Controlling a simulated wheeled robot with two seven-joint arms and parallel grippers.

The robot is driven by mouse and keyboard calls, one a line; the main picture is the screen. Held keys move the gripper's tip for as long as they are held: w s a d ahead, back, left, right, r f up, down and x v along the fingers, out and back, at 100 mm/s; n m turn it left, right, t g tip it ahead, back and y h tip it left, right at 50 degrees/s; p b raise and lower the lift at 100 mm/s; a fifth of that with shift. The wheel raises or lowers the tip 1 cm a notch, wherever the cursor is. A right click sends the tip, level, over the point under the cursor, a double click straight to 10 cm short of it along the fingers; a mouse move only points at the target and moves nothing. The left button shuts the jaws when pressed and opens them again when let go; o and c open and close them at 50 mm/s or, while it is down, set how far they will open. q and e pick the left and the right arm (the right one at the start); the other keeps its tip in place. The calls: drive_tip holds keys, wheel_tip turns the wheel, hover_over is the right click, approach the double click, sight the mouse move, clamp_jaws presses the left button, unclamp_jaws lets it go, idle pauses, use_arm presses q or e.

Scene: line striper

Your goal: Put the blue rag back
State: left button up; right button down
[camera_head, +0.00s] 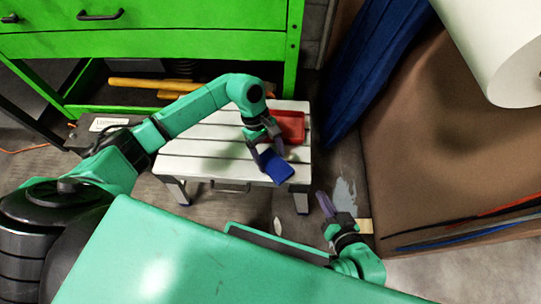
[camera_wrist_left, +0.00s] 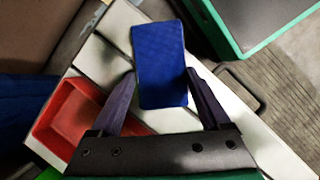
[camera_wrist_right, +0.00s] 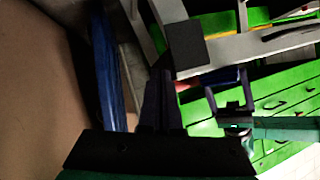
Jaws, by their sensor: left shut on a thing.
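The blue rag (camera_head: 276,167) is a flat rectangular block of blue cloth. My left gripper (camera_head: 267,153) is shut on it over the front right part of the white slatted bench (camera_head: 205,147). In the left wrist view the rag (camera_wrist_left: 160,62) lies between the two fingers and sticks out past their tips. I cannot tell whether the rag touches the bench. A red tray (camera_head: 290,126) sits on the bench just behind the gripper. My right gripper (camera_head: 326,203) is empty and low, to the right of the bench, with its fingers together in the right wrist view (camera_wrist_right: 163,85).
A green cabinet (camera_head: 150,44) stands behind the bench, with a yellow-handled tool (camera_head: 150,84) on its lower shelf. A blue folded thing (camera_head: 358,65) and a large brown box (camera_head: 450,150) are on the right. A white roll (camera_head: 495,45) is at top right.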

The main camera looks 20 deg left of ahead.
sight(267, 155)
use_arm(q)
drive_tip(key=shift+f, duration=0.15)
drive_tip(key=o, duration=1)
use_arm(e)
drive_tip(key=shift+f, duration=0.15)
use_arm(q)
drive_tip(key=p+v, duration=0.1)
drive_tip(key=v, duration=0.4)
drive_tip(key=shift+d+p, duration=0.1)
drive_tip(key=shift+p, duration=0.2)
drive_tip(key=p+v, duration=0.1)
drive_tip(key=v, duration=0.6)
drive_tip(key=shift+r, duration=0.25)
use_arm(e)
drive_tip(key=d+g, duration=0.1)
drive_tip(key=d+r+g+h, duration=0.1)
drive_tip(key=d+r+g, duration=0.1)
drive_tip(key=d, duration=0.1)
drive_tip(key=shift+r+n+h, duration=0.1)
drive_tip(key=shift+n+h, duration=0.3)
